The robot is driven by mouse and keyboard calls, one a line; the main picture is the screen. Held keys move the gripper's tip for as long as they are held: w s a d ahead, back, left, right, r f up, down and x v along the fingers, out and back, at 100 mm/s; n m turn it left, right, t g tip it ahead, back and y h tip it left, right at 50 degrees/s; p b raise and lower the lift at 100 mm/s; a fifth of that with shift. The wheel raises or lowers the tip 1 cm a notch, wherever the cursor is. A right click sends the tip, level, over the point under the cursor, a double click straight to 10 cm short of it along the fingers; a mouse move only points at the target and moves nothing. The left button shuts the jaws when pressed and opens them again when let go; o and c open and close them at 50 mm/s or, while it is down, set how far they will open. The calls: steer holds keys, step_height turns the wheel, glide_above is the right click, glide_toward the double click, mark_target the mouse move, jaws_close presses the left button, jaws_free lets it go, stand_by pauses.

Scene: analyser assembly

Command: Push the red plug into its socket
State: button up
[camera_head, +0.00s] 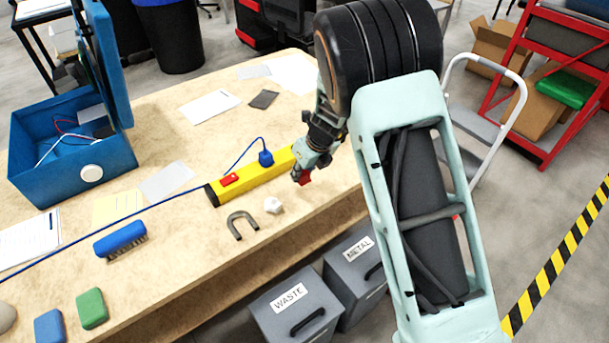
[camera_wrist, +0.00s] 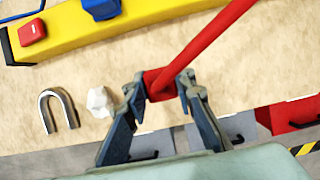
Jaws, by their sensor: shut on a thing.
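My gripper (camera_head: 303,168) is shut on the red plug (camera_head: 305,178) and holds it near the front edge of the workbench, beside the right part of the yellow power strip (camera_head: 250,181). In the wrist view, the red plug (camera_wrist: 159,83) sits between the two fingertips of my gripper (camera_wrist: 162,86), and a red cable (camera_wrist: 215,30) runs from it to the upper right. The plug is apart from the yellow strip (camera_wrist: 70,42). A blue plug (camera_head: 266,158) stands in the strip. A red switch (camera_head: 229,180) is at its left end. No empty socket can be made out.
A white lump (camera_head: 273,205) and a horseshoe magnet (camera_head: 241,225) lie in front of the strip. A blue brush (camera_head: 120,240) and an open blue box (camera_head: 70,150) are further left. WASTE (camera_head: 294,305) and METAL (camera_head: 355,265) bins stand below the bench edge.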

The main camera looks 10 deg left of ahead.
steer(key=s+a+r+p, duration=0.2)
steer(key=s+r, duration=0.6)
steer(key=s, duration=0.4)
steer(key=shift+s+a+r, duration=0.2)
steer(key=shift+a, duration=0.05)
steer(key=shift+d, duration=0.1)
